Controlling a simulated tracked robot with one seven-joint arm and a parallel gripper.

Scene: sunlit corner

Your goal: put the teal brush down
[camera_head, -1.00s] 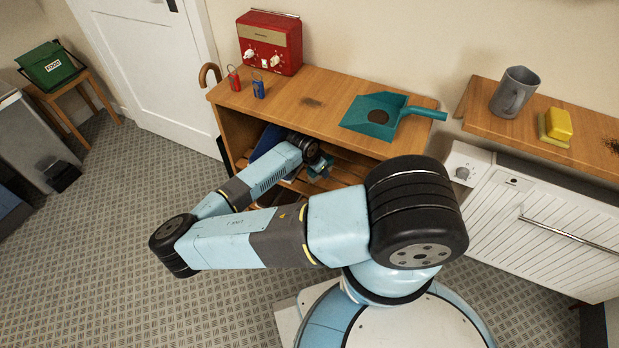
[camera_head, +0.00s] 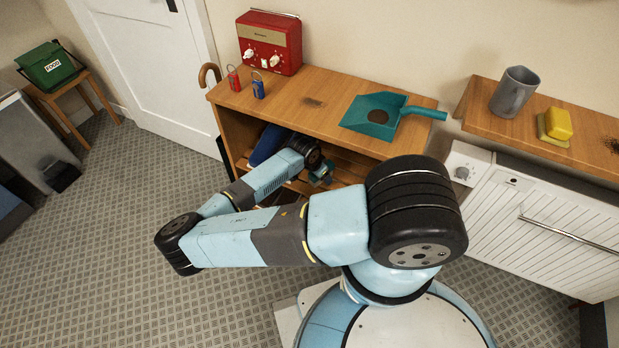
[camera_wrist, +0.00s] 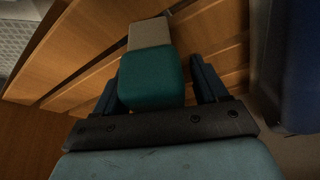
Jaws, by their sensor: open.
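The teal brush (camera_wrist: 151,82) shows in the wrist view as a teal block with a beige end (camera_wrist: 148,34) beyond it, over the slatted wooden shelf (camera_wrist: 75,55). My gripper (camera_wrist: 157,88) is open, with one dark blue finger on each side of the brush. A gap shows beside the right finger; I cannot tell whether the left finger touches the brush. In the head view my gripper (camera_head: 321,174) is inside the wooden unit under its top, partly hidden by my arm, and the brush cannot be told apart there.
A dark blue object (camera_wrist: 295,65) stands close on the right in the wrist view. On the unit's top (camera_head: 330,95) are a teal dustpan (camera_head: 375,117), a red radio (camera_head: 270,42), and red (camera_head: 234,79) and blue (camera_head: 258,88) padlock-like items. The top edge overhangs my gripper.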

